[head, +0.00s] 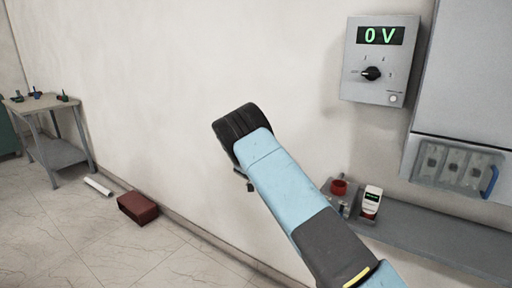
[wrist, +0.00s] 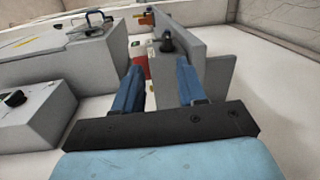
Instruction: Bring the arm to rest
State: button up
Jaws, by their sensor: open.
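My light blue arm (head: 285,185) reaches up and left from the bottom right of the head view, in front of the bare wall. It bends at a black joint (head: 240,122), and my gripper is mostly hidden behind the arm there. In the wrist view my gripper (wrist: 158,68) shows two blue fingers set apart, with nothing held between them. Between and beyond the fingers are a red thing and part of a grey shelf; their distance is hard to judge.
A control box (head: 381,60) reading 0 V hangs beside a grey cabinet (head: 465,70). A side table (head: 38,103) and a dark red box (head: 138,208) stand left.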

jog(key=s+d+r+n+t+y, duration=0.25)
jog(key=s+d+r+y, duration=0.25)
jog(key=s+r, duration=0.3)
jog(key=s+d+r+n+t+y, duration=0.1)
jog(key=s+d+r+t+y, duration=0.35)
jog(key=r, duration=0.65)
jog(key=s+r+n+t+y, duration=0.1)
jog(key=s+r+t, duration=0.2)
jog(key=s, duration=0.9)
jog(key=s+r+n+t+y, duration=0.2)
jog(key=s+t, duration=0.3)
jog(key=s, duration=0.7)
jog(key=shift+s+a+r+t, duration=0.2)
jog(key=shift+a+r+t, duration=0.2)
jog(key=shift+r, duration=0.35)
